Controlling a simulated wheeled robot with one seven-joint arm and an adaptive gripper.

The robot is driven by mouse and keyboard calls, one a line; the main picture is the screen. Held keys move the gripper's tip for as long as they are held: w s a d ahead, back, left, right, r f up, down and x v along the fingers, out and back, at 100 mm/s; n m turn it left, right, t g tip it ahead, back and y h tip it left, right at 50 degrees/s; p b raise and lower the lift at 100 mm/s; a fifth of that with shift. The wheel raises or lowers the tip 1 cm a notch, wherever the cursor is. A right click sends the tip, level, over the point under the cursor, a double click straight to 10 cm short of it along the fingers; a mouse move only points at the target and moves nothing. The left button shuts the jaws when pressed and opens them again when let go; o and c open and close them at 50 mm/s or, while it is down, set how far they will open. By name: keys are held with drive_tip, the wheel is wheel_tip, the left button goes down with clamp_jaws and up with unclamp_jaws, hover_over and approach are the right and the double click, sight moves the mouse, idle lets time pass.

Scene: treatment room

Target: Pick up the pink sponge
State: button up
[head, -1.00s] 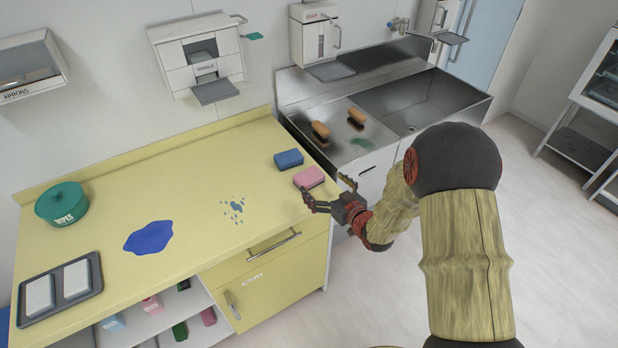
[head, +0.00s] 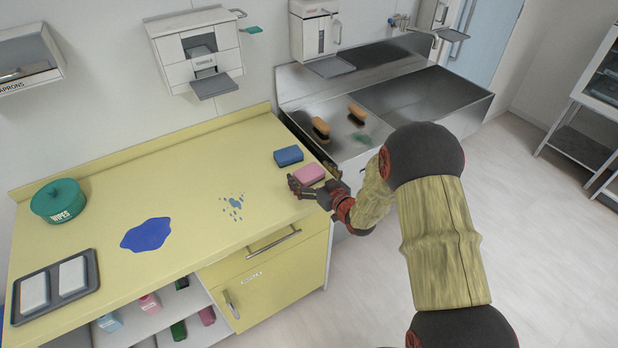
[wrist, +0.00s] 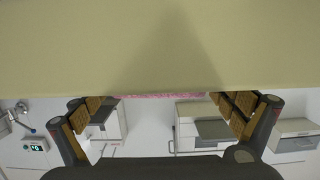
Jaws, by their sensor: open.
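The pink sponge (head: 309,172) lies on the yellow counter (head: 185,195) near its right end, just in front of the blue sponge (head: 288,156). My gripper (head: 312,178) is open and low at the counter's right edge, with one finger at the sponge's left front and the other towards its right side. In the wrist view the pink sponge (wrist: 160,95) shows as a thin strip between the two spread fingers (wrist: 160,112). Most of it is hidden there, and I cannot tell whether either finger touches it.
Blue liquid (head: 147,234) and teal drops (head: 232,207) mark the counter. A green wipes tub (head: 59,203) and a dark tray (head: 22,317) with two white blocks stand left. Behind right is a steel sink (head: 425,100) with two brushes (head: 321,128) beside its basin.

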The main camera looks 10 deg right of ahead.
drive_tip(key=c, duration=0.8)
drive_tip(key=shift+r, duration=0.15)
